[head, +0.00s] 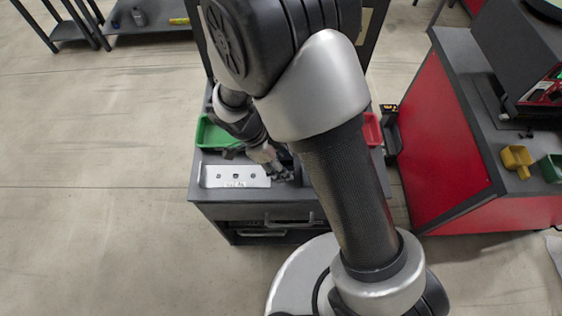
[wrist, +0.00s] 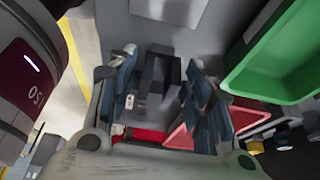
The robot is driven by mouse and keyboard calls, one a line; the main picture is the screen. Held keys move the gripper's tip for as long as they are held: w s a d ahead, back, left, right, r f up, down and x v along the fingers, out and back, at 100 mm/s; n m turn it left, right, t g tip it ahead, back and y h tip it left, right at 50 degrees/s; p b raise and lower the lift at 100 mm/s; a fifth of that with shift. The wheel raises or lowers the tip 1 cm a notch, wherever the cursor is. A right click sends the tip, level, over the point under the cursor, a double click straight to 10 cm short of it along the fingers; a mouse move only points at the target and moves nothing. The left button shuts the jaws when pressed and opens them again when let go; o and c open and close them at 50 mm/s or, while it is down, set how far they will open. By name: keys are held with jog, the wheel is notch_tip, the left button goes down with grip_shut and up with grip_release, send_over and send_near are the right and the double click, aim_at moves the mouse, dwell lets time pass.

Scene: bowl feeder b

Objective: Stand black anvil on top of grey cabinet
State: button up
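A black block-like anvil (wrist: 160,72) shows in the wrist view between my two fingers, over a dark grey surface. My gripper (wrist: 161,62) is open around it, with a visible gap beside the fingers. In the head view my gripper (head: 279,172) is low over the right part of a dark grey cabinet top (head: 235,211); the anvil is hard to tell there from the dark fingers. The cabinet has a drawer handle on its front. My arm hides its right side.
A silver plate with holes (head: 235,176) lies left of my gripper. A green bin (head: 213,134) and a red bin (head: 373,129) stand behind. At right is a red cabinet (head: 436,140) with a yellow bin (head: 517,160). Open floor lies at left.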

jog(key=shift+o, duration=0.4)
jog(key=shift+r, duration=0.1)
jog(key=p+v, duration=0.4)
jog(key=v, duration=0.8)
jog(key=d+r+n+y, duration=0.2)
jog(key=d+r+n, duration=0.25)
jog(key=r, duration=0.35)
jog(key=s+d+r+n+t+y, duration=0.2)
jog(key=s+d+r+n+t, duration=0.2)
jog(key=s+d+r+n, duration=0.8)
jog(key=shift+s+d+n+t+y, duration=0.2)
jog(key=shift+s+n+t+y, duration=0.15)
jog(key=shift+s+n, duration=0.65)
